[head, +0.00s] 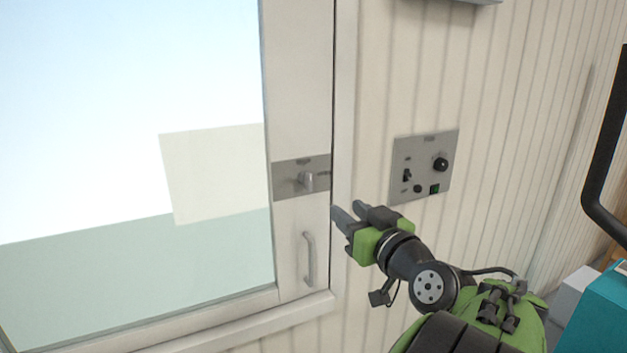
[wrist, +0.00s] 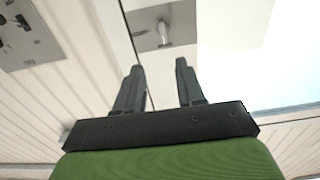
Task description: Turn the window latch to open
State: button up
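The window latch (head: 307,181) is a small grey knob on a metal plate (head: 287,188) set in the white window frame. In the wrist view the latch (wrist: 163,33) shows beyond the fingertips, roughly between them, and apart from them. My gripper (head: 346,211) is to the right of and a little below the latch in the head view. Its two dark fingers (wrist: 158,68) are apart with nothing between them. The window (head: 130,120) looks closed against its frame.
A vertical handle (head: 309,259) sits below the latch on the same frame. A grey control panel (head: 424,167) with knobs and a switch is on the ribbed wall to the right. A teal object (head: 592,315) and a black bar (head: 606,150) stand at the far right.

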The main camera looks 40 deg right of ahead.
aim_at(311, 183)
jog(key=p+x, duration=0.1)
jog(key=x, duration=0.4)
jog(key=p+x, duration=0.2)
jog(key=x, duration=0.2)
jog(key=p+x, duration=0.2)
jog(key=x, duration=0.3)
jog(key=shift+w+a+r, duration=0.15)
jog(key=shift+w+a, duration=0.1)
jog(key=shift+w, duration=0.2)
jog(key=shift+w+d, duration=0.15)
jog(key=shift+w, duration=0.1)
jog(key=shift+c, duration=0.3)
grip_shut()
